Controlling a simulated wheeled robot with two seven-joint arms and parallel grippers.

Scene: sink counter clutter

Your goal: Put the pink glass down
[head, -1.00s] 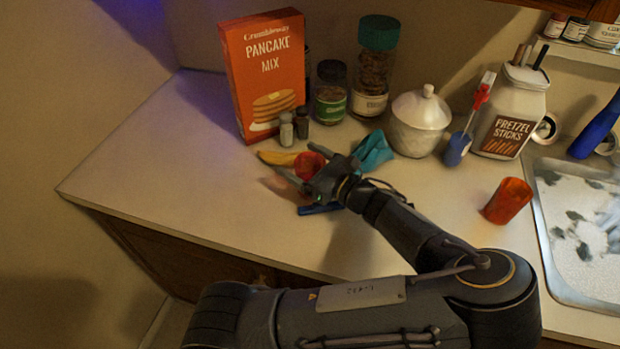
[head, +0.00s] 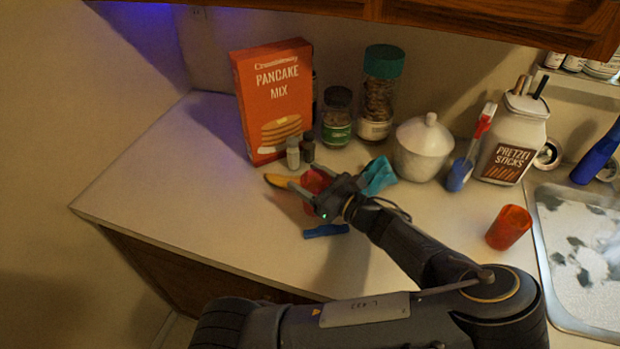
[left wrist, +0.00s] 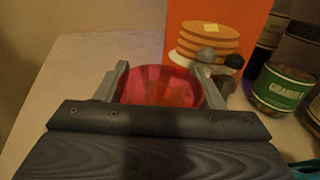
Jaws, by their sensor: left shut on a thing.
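The pink glass (head: 312,183) looks reddish and is between the fingers of my left gripper (head: 306,196). The left gripper is shut on it, low over the back middle of the counter. In the left wrist view the glass (left wrist: 160,84) shows its round rim between the two grey fingers, and the gripper body hides its lower part. I cannot tell whether its base touches the counter (head: 190,190). My right gripper is not in view.
A yellow-orange item (head: 278,180) lies close behind the glass, with two small shakers (head: 293,153) and the pancake mix box (head: 272,100) beyond. A blue item (head: 326,230) lies in front. A teal cloth (head: 379,175) is to the right. The left counter is clear.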

